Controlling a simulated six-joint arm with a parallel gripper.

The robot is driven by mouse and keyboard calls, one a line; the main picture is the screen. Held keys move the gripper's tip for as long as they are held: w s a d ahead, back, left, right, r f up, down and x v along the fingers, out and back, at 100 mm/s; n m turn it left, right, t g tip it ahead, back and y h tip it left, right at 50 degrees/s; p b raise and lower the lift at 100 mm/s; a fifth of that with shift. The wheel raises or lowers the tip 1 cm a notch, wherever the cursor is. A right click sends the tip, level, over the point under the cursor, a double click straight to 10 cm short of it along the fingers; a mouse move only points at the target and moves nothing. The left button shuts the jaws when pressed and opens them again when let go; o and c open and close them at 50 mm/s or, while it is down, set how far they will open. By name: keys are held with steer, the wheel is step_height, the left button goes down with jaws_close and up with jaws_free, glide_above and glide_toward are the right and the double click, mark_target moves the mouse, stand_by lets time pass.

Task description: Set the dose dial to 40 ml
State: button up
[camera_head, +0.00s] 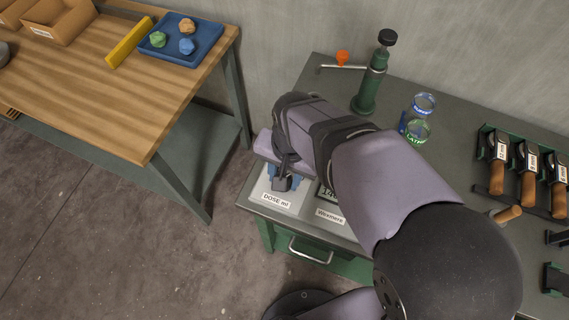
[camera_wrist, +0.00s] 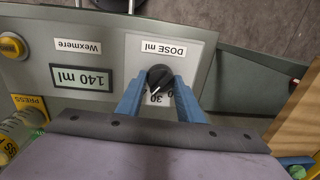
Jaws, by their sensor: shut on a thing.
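The dose dial (camera_wrist: 159,76) is a black knob on a pale panel labelled "DOSE ml" (camera_wrist: 164,48), which appears upside down in the wrist view. A white mark on the knob slants to the lower left in that view, near the printed "30" (camera_wrist: 156,99). Other scale numbers are mostly hidden by my fingers. My gripper (camera_wrist: 159,84) has its blue fingers on both sides of the knob and is shut on it. In the head view my gripper (camera_head: 283,177) is over the panel (camera_head: 259,192), and my arm hides part of it.
A display (camera_wrist: 82,78) reads "140 ml", beside a "Wexmere" label (camera_wrist: 77,46). A yellow button (camera_wrist: 12,46) is at the panel's far left. In the head view, a green pump-like stand (camera_head: 368,92), labelled jars (camera_head: 417,130) and wooden-handled tools (camera_head: 527,188) stand on the bench.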

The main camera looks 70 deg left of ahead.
steer(key=shift+r+m+p, duration=0.15)
steer(key=shift+m+p, duration=0.3)
steer(key=shift+m, duration=0.65)
steer(key=o, duration=1.1)
steer(key=shift+c, duration=0.2)
steer(key=shift+w+d+r+b, duration=0.1)
steer(key=shift+d+r+b, duration=0.1)
steer(key=shift+r, duration=1.6)
steer(key=shift+w+d+r+b, duration=0.1)
steer(key=shift+r+b, duration=0.1)
steer(key=shift+r, duration=1.6)
